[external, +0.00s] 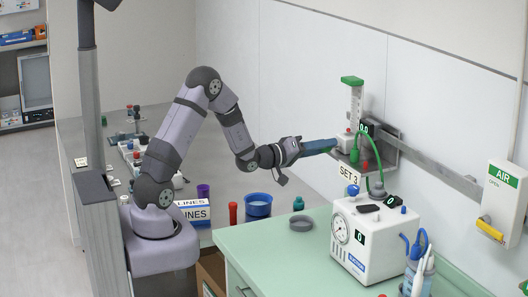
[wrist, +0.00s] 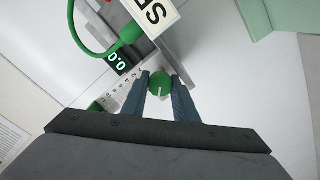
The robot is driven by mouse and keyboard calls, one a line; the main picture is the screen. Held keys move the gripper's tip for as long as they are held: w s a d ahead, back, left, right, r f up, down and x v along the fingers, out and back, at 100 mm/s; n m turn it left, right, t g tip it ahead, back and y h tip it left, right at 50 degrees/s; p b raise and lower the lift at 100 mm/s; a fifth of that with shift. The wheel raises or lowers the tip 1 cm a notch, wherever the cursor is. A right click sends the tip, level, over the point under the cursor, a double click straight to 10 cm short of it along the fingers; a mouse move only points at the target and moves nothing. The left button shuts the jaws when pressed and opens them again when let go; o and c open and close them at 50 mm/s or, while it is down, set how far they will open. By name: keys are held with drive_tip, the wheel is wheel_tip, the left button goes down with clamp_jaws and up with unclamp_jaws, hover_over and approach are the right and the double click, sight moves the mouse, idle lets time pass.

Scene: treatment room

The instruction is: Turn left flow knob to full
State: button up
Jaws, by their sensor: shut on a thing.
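The green flow knob (wrist: 160,84) has a pale pointer mark and sits between my fingertips in the wrist view. My gripper (wrist: 159,88) is shut on it, one blue-grey finger on each side. In the external view my gripper (external: 334,146) reaches right to the flowmeter unit on the wall rail, and its fingers hide the knob there. The flowmeter's clear scaled tube (external: 355,108) stands upright under a green cap. A small black display (wrist: 118,62) beside it reads 0.0. A sign (external: 349,177) reading SET 3 is below.
A green hose (external: 378,152) loops from the flowmeter close to my fingers. A metal rail (external: 440,172) runs along the wall. Below stands a white box with a gauge (external: 366,245) on the green counter (external: 275,252). A blue bowl (external: 258,206) and grey dish (external: 301,224) are nearby.

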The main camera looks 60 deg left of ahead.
drive_tip(key=shift+n, duration=0.4)
drive_tip(key=o, duration=1)
drive_tip(key=shift+s+f, duration=0.1)
drive_tip(key=shift+f, duration=0.05)
drive_tip(key=shift+s+f, duration=0.15)
drive_tip(key=shift+f, duration=0.05)
drive_tip(key=s+r, duration=0.1)
drive_tip(key=s, duration=0.6)
drive_tip(key=shift+s, duration=0.25)
drive_tip(key=shift+d, duration=0.1)
